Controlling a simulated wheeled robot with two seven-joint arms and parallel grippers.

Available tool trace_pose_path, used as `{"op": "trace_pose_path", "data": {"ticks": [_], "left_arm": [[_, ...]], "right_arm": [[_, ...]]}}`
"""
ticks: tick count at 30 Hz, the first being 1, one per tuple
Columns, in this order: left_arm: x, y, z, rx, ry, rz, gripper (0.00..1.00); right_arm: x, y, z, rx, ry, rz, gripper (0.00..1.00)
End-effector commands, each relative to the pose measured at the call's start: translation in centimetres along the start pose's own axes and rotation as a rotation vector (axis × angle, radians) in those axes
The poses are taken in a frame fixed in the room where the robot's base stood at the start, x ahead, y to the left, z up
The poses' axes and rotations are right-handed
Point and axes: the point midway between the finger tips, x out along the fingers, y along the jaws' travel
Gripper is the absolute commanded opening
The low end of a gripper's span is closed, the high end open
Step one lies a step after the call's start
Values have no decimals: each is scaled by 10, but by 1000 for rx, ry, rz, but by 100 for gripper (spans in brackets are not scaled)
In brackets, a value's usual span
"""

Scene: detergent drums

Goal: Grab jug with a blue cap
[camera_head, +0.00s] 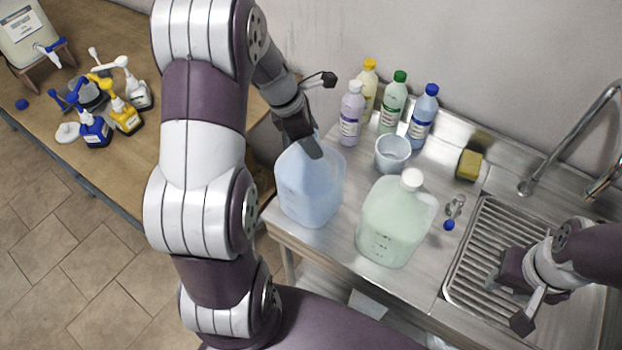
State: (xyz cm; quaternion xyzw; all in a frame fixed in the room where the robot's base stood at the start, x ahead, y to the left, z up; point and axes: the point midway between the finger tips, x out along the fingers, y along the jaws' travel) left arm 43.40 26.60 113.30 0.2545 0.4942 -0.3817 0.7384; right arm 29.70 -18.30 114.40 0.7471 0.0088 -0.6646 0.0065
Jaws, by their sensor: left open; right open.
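A translucent jug of blue liquid (310,190) stands on the left part of the steel counter. My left gripper (306,143) is open at its top and hides its cap and part of its neck; I cannot tell whether the fingers touch it. A second jug with pale green liquid (392,225) and a white cap stands to its right. My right gripper (507,300) is open and empty above the ribbed drainboard, apart from both jugs.
A white cup (392,153) stands behind the jugs. Several small bottles, one blue-capped (422,115), line the wall. A yellow sponge (469,165) and faucet (570,140) are at right. The wooden table (150,165) at left holds pump bottles.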

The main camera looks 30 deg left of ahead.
Motion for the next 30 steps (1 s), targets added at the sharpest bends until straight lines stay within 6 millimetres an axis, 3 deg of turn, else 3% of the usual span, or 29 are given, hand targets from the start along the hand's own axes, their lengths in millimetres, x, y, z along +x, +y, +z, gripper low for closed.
{"op": "trace_pose_path", "data": {"ticks": [1, 2, 6, 8, 17, 26, 27, 30], "left_arm": [[0, 0, 0, 0, 0, 0, 67], [0, 0, 0, 0, 0, 0, 60], [0, 0, 0, 0, 0, 0, 15], [0, 0, 0, 0, 0, 0, 0], [-8, 1, 3, 3, -2, 3, 0], [-73, 1, 30, 2, -1, 5, 0], [-83, 0, 34, 1, -1, 2, 0], [-92, 0, 38, 1, 0, 1, 0]], "right_arm": [[0, 0, 0, 0, 0, 0, 43], [0, 0, 0, 0, 0, 0, 43], [0, 0, 0, 0, 0, 0, 43], [0, 0, 0, 0, 0, 0, 43], [1, 0, 0, 0, 0, 0, 43], [8, 0, 1, 0, 0, 0, 43], [0, 0, 0, 0, 0, 0, 43], [-2, 0, 0, 0, 0, 0, 43]]}}
